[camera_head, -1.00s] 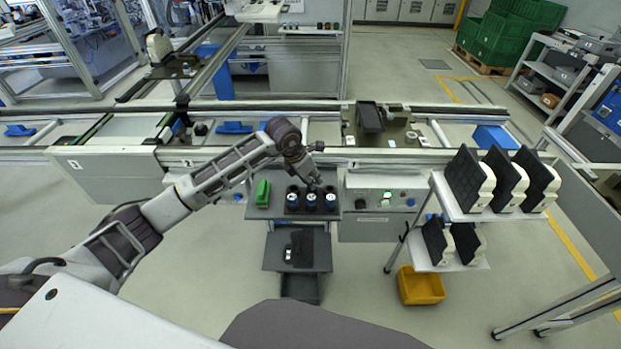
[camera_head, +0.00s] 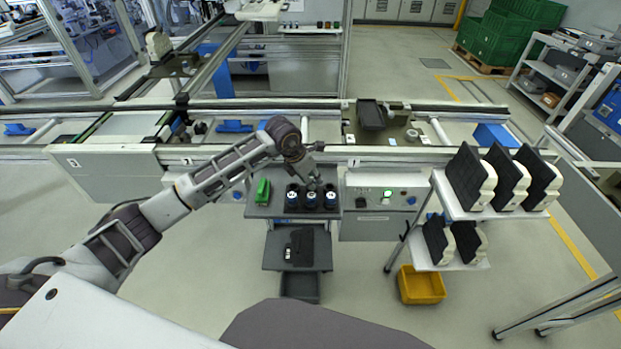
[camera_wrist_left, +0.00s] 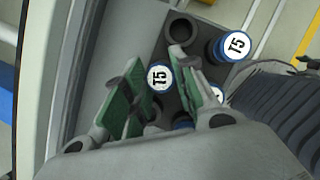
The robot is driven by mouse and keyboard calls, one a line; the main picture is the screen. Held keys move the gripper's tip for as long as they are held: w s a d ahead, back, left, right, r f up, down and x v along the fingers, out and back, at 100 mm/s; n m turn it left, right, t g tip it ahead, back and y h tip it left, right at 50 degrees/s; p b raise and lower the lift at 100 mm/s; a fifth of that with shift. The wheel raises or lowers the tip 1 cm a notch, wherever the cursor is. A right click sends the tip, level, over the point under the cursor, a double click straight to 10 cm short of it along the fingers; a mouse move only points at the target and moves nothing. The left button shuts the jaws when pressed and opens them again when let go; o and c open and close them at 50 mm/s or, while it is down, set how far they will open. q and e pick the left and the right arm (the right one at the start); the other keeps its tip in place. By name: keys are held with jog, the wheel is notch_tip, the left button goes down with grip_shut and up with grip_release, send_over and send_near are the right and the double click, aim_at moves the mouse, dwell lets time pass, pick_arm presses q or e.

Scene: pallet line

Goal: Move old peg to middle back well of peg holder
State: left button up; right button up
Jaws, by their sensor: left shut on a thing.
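The black peg holder (camera_head: 311,211) sits on the grey shelf in front of the conveyor. Several blue-sided pegs with white tops stand in its front row, such as the left one (camera_head: 292,196). My left gripper (camera_head: 314,184) is over the holder's back part. In the wrist view its green-padded fingers (camera_wrist_left: 160,85) are shut on the old peg (camera_wrist_left: 160,76), labelled T5. An empty well (camera_wrist_left: 180,29) shows beside it, and another T5 peg (camera_wrist_left: 235,45) stands at the corner. The fingers hide part of the holder. I cannot tell how deep the held peg sits.
A green block (camera_head: 262,191) stands on the shelf left of the holder. A control box (camera_head: 384,200) with a lit green button is to the right. A lower shelf (camera_head: 280,262) carries dark items. A rack (camera_head: 462,208) with dark panels stands at right, above a yellow bin (camera_head: 421,286).

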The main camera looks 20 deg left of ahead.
pick_arm(q)
jog(key=shift+f+b, duration=0.2)
jog(key=shift+b, duration=0.15)
dwell(0.5)
dwell(0.3)
jog(key=o, duration=1.1)
jog(key=o, duration=0.4)
jog(key=shift+r+p, duration=0.6)
jog(key=shift+r, duration=0.5)
jog(key=shift+r+p, duration=1.05)
jog(key=shift+r, duration=1.35)
